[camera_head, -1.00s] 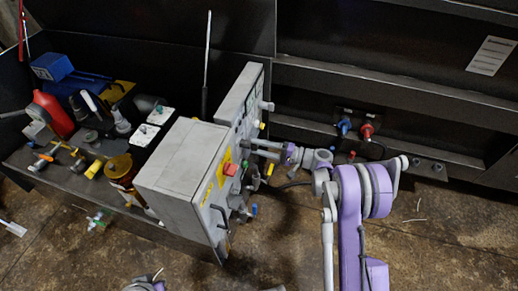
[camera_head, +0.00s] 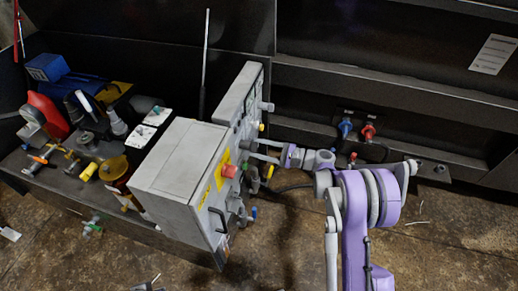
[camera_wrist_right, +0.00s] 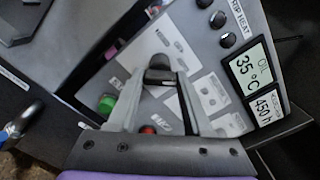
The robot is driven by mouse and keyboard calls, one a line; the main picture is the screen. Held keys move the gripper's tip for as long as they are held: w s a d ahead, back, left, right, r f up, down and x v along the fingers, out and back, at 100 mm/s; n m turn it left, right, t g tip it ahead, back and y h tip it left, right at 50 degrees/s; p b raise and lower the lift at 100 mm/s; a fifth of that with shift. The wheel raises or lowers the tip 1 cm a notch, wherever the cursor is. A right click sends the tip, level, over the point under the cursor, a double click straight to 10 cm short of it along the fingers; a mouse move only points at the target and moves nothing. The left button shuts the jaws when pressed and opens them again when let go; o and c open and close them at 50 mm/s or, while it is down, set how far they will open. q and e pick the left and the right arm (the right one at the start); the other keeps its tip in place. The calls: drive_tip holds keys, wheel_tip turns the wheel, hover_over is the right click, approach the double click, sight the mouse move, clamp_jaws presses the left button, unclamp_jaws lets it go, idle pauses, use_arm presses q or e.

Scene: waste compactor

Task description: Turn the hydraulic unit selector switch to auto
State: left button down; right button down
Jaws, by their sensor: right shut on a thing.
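The selector switch (camera_wrist_right: 160,74) is a black knob on a light grey panel plate in the right wrist view. My right gripper (camera_wrist_right: 160,80) has its two fingers closed on the sides of this knob. My left gripper cannot be made out.
Near the switch are a green button (camera_wrist_right: 107,104), a red button (camera_wrist_right: 148,130) and a display (camera_wrist_right: 252,70) reading 35 °C. Blue and red couplings (camera_head: 367,131) are behind my right arm.

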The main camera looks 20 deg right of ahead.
idle(0.3)
drive_tip(key=shift+c, duration=1.6)
unclamp_jaws()
drive_tip(key=p+v, duration=0.1)
drive_tip(key=v, duration=1)
drive_tip(key=shift+a, duration=0.15)
